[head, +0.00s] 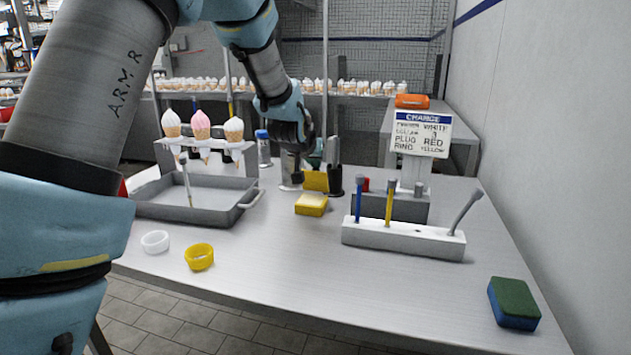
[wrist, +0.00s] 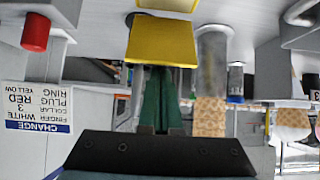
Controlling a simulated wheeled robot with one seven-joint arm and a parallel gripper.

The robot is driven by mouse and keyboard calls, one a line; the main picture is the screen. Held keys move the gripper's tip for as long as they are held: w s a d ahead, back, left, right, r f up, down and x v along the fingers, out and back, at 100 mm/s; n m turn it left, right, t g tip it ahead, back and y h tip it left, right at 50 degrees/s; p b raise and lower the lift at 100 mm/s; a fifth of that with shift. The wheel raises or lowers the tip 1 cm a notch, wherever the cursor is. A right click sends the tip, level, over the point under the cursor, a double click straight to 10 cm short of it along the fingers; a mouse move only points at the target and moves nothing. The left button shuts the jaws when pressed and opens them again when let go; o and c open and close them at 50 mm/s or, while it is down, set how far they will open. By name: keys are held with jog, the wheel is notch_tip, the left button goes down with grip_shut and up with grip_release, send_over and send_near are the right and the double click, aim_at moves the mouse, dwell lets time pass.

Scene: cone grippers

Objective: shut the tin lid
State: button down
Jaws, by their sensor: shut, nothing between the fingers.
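A small yellow box (head: 311,204), which looks like the tin, sits near the middle of the steel table. A yellow panel (head: 315,181), probably its lid, stands raised just behind it; I cannot tell whether they are joined. The panel is large and close in the upside-down wrist view (wrist: 160,40). My gripper (head: 308,165) points down behind the panel. Its green fingers (wrist: 161,90) are shut and empty, with the tips at or just behind the panel's edge. Contact cannot be told.
A grey cylinder with a blue cap (head: 263,148) stands left. A grey tray with a cone rack (head: 190,205) is further left, a white peg block (head: 403,238) right. The front middle table is clear.

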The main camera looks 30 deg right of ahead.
aim_at(312, 173)
jog(key=s+a+f+t+h+b, duration=0.2)
jog(key=b, duration=0.9)
jog(key=shift+s+t+h, duration=0.1)
jog(key=shift+t+h, duration=0.2)
jog(key=shift+t, duration=0.1)
jog(key=t+h+b, duration=0.1)
jog(key=b, duration=0.2)
jog(key=s+a+b, duration=0.1)
jog(key=b, duration=0.3)
jog(key=shift+s+a+f+t+h, duration=0.1)
jog(key=shift+s+f+t+h, duration=0.05)
jog(key=shift+f+t+h, duration=0.25)
jog(key=shift+s+a+f+b, duration=0.1)
jog(key=shift+s+a+b, duration=0.15)
jog(key=shift+b, duration=0.9)
